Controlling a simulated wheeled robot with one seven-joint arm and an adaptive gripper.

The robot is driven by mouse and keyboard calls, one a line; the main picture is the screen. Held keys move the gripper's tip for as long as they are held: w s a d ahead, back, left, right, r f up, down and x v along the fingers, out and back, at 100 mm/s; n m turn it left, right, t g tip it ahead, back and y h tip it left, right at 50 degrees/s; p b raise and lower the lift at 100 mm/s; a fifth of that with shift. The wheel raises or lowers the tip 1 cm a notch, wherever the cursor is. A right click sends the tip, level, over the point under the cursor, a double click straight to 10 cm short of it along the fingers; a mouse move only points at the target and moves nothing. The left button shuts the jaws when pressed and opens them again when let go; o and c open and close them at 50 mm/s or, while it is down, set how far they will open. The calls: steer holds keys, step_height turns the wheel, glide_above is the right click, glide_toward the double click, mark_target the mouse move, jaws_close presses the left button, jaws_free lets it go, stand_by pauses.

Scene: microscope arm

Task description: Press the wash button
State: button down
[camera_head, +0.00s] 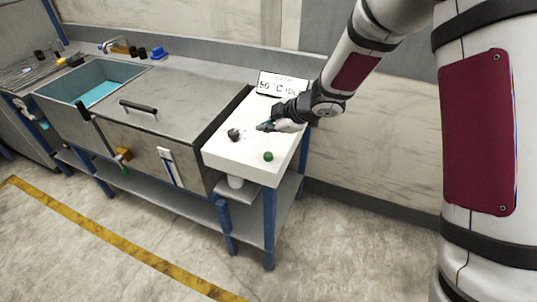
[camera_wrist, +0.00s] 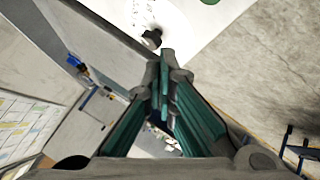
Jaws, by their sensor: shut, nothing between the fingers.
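A round green button (camera_head: 268,156) sits on the white top of the control unit (camera_head: 228,155), near its front right edge. A dark knob (camera_head: 233,133) stands to its left and farther back. My gripper (camera_head: 265,126) is above the white top, behind the green button and right of the knob, apart from the button. In the wrist view my gripper (camera_wrist: 164,62) has its fingertips together and holds nothing. There the knob (camera_wrist: 151,38) shows just beyond the tips, and part of the green button (camera_wrist: 210,2) is cut by the top edge. No label on the button is readable.
A display panel (camera_head: 283,84) reading about 50 °C stands at the back of the white unit. To the left is a steel bench with a closed lid (camera_head: 165,90), its black handle (camera_head: 138,107), and a water-filled basin (camera_head: 100,92). The floor in front is clear.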

mark_target(267, 156)
steer(key=shift+f+b, duration=1.9)
steer(key=shift+f, duration=1.95)
steer(key=shift+f, duration=0.4)
steer(key=shift+f+b, duration=0.5)
steer(key=shift+b, duration=0.05)
steer(key=shift+r, duration=0.1)
steer(key=shift+r+p, duration=0.6)
steer(key=shift+r, duration=0.25)
steer(key=shift+r+p, duration=1.35)
steer(key=shift+r, duration=1.15)
